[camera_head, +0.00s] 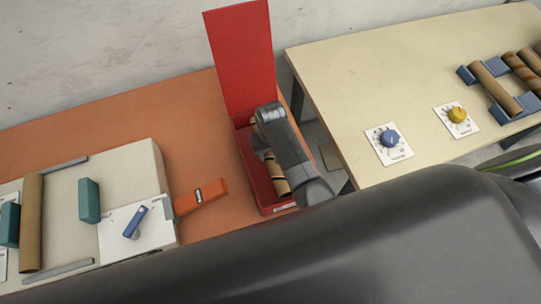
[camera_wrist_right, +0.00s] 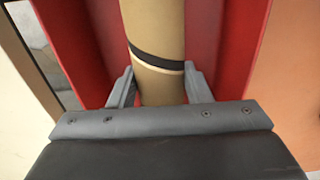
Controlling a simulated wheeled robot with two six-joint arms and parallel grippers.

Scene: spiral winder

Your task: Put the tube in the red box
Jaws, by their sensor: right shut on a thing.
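The red box (camera_head: 242,143) stands on the orange table with its tall lid (camera_head: 241,57) open upright at the back. A tan tube with a dark spiral band (camera_head: 280,186) is inside the box's outline, lying lengthwise. My right gripper (camera_head: 264,153) reaches down over the box, and my arm hides part of the tube. In the right wrist view, the gripper (camera_wrist_right: 158,88) is shut on the tube (camera_wrist_right: 155,25), one finger on each side, with red box walls on both sides. I cannot tell whether the tube touches the box floor. My left gripper is not in view.
Left of the box are an orange lever (camera_head: 201,198) and a pale machine with a blue-handled switch (camera_head: 134,222), teal blocks and a brown tube (camera_head: 32,222). A cream table (camera_head: 350,80) at right holds blue and yellow dials and more tubes on a blue rack.

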